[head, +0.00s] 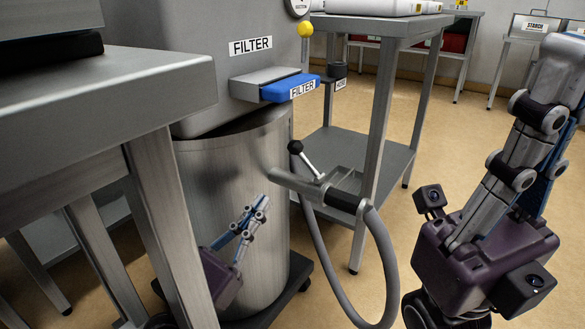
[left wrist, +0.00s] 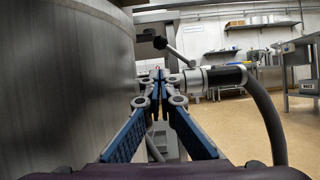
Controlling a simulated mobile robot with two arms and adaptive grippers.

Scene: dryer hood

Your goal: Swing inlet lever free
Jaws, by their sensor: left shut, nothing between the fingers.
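The inlet lever (head: 308,162) is a pale rod with a black ball knob, rising tilted to the upper left from the metal inlet pipe (head: 290,183) on the drum's side. In the left wrist view the lever (left wrist: 177,53) shows above and ahead of my fingers. My left gripper (head: 265,202) is shut and empty, beside the drum, below and left of the lever, apart from it in the picture. In the left wrist view its fingertips (left wrist: 160,74) meet just left of the pipe. My right gripper's purple body (head: 480,262) is at the right; its fingertips are not clear.
A steel drum (head: 225,200) stands on a dark wheeled base under a grey filter housing with a blue filter handle (head: 290,87). A grey hose (head: 385,260) loops from the pipe to the floor. Steel tables stand left and behind. Floor is open between hose and right gripper.

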